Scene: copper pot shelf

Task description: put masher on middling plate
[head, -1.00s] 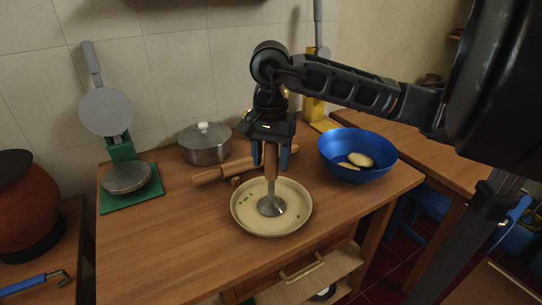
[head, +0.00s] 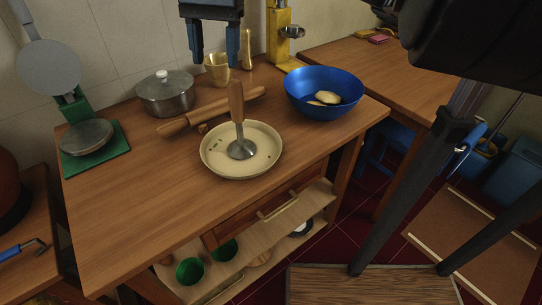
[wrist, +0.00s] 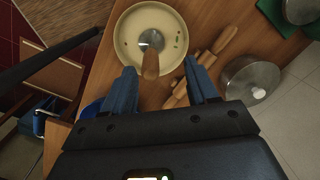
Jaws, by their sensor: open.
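The masher (head: 237,105) has a wooden handle and a round metal head. It stands nearly upright with its head on the cream plate (head: 214,167), handle pointing up. In the wrist view the masher's handle (wrist: 150,66) points toward my gripper, and the plate (wrist: 128,27) lies beyond the fingertips. My gripper (head: 218,62) is open and empty, raised above and behind the masher's handle in the head view. Its blue fingers also show in the wrist view (wrist: 162,80), apart from the handle.
A blue bowl (head: 318,112) with potato-like items stands right of the plate. A rolling pin (head: 205,114) lies behind it, with a lidded pot (head: 165,96) further back. A green press (head: 97,154) stands left. The table's front left is clear.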

